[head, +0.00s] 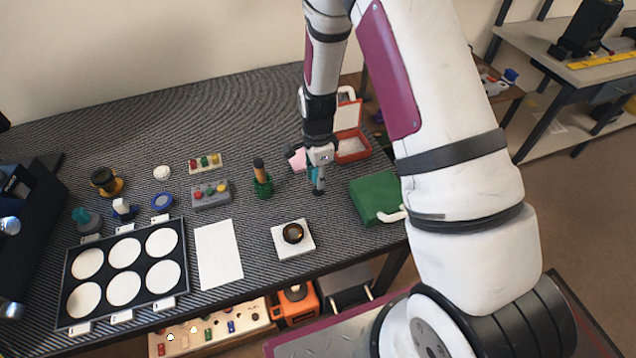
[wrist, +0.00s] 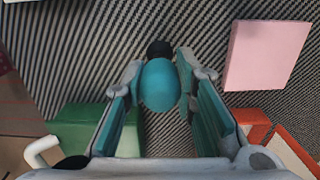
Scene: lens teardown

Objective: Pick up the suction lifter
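The suction lifter (wrist: 159,86) appears to be the upright tool with a rounded teal top and a dark part beyond it in the wrist view. In the head view its dark lower part (head: 318,190) shows on the striped mat under my gripper (head: 318,170). My gripper (wrist: 160,62) points down over it, with one finger on each side of the teal top. The fingers look spread, with a narrow gap at the left; contact on the right cannot be told. The lifter's lower part is mostly hidden.
A green box (head: 372,200) with a white handle is close at the right. A pink block (head: 297,159) and an open red case (head: 352,148) stand behind. A green tool (head: 262,185) and a lens on a white pad (head: 280,243) are to the left.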

